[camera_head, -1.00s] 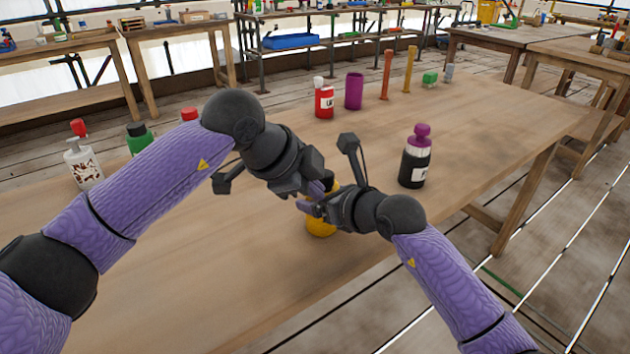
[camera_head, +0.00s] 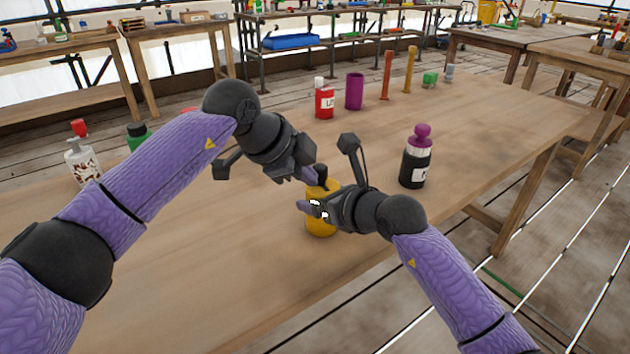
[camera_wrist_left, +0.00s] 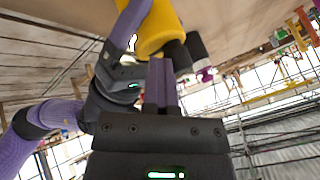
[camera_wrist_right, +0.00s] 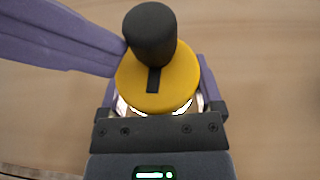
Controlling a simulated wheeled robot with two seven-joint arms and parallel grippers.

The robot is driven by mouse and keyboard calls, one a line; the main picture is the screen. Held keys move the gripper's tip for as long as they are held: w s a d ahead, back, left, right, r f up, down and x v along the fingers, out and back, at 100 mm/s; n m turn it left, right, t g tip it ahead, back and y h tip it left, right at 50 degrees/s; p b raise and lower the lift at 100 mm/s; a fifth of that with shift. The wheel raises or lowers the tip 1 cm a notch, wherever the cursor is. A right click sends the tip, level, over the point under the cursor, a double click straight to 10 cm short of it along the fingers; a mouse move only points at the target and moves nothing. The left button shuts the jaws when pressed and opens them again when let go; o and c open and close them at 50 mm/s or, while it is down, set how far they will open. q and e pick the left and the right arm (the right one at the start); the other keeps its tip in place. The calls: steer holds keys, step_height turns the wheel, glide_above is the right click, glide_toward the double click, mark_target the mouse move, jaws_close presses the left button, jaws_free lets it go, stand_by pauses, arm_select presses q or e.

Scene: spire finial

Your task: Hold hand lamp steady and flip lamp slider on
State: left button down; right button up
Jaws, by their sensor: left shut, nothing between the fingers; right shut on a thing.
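The hand lamp (camera_head: 321,226) is a yellow cylinder with a black knob-like top, upright at the table's middle; bright white glows on it near the right fingers. In the right wrist view the lamp (camera_wrist_right: 180,82) shows a dark slot with a black slider in its yellow top and a black head above. My right gripper (camera_head: 314,208) is shut around the lamp's body, with bright patches between fingers and lamp. My left gripper (camera_head: 312,178) is shut and empty, its fingertips close beside the lamp's upper part. In the left wrist view its closed fingers (camera_wrist_left: 162,78) point at the lamp; contact is unclear.
A black bottle with a purple cap (camera_head: 415,158) stands right of the lamp. A red bottle (camera_head: 324,101), a purple cup (camera_head: 354,91) and two upright posts stand behind. A white bottle (camera_head: 82,160) and green bottle (camera_head: 138,137) stand left. The front table area is clear.

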arm_select(q)
steer(key=shift+s, duration=0.1)
steer(key=shift+s+a, duration=0.15)
steer(key=shift+s, duration=0.25)
steer(key=s+f+v, duration=0.1)
steer(key=s+v, duration=0.1)
steer(key=v, duration=0.9)
steer(key=shift+s, duration=0.35)
steer(key=shift+r, duration=0.1)
